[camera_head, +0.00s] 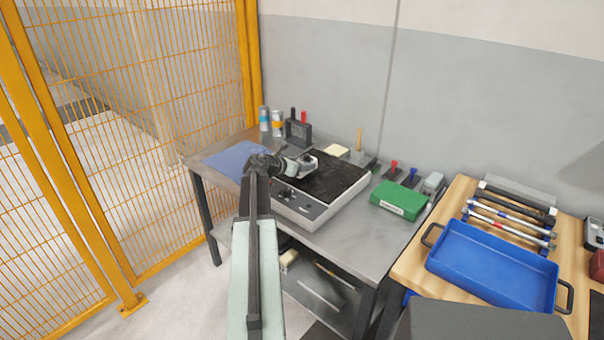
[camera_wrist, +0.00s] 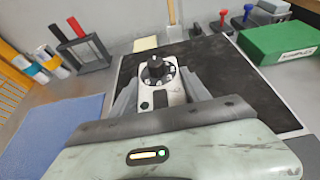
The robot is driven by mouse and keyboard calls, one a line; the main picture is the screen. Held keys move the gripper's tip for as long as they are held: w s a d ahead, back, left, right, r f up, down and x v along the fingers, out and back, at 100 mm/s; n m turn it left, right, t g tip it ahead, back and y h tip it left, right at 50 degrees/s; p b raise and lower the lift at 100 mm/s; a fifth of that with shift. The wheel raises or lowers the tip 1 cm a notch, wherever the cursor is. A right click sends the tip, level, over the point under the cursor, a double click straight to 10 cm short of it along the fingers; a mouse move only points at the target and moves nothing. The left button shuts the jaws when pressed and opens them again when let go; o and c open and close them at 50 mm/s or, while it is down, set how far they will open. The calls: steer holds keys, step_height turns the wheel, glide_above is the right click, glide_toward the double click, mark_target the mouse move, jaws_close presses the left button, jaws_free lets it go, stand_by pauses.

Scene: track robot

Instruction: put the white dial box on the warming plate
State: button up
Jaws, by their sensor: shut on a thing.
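The white dial box (camera_wrist: 160,90) has a black dial on its face and sits between the fingers of my gripper (camera_wrist: 158,100) in the wrist view. My gripper is shut on it. In the head view, my gripper (camera_head: 302,165) and the small white dial box (camera_head: 308,160) are at the left part of the warming plate (camera_head: 333,183), a black-topped unit with a pale control front. The box is over the black top. I cannot tell whether its underside touches the plate.
A blue mat (camera_head: 232,160) lies left of the plate. Spray cans (camera_head: 277,122) and a tool holder (camera_head: 298,131) stand behind. A green box (camera_head: 398,199) is to the right, with stamps behind it. A blue tray (camera_head: 492,266) is on the wooden bench. A yellow fence (camera_head: 190,100) stands left.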

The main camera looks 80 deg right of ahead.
step_height(320, 180, down, 2)
steer(key=shift+s+f+b, duration=0.15)
steer(key=shift+b, duration=0.35)
steer(key=shift+r, duration=0.25)
steer(key=shift+f, duration=0.2)
steer(key=o, duration=1.6)
steer(key=shift+o, duration=0.2)
steer(key=shift+r, duration=0.1)
steer(key=shift+a+r+p, duration=0.1)
steer(key=shift+r+p, duration=0.15)
steer(key=shift+p, duration=0.2)
steer(key=p+v, duration=0.4)
steer(key=v, duration=0.7)
steer(key=shift+w+a, duration=0.25)
steer(key=shift+a, duration=0.1)
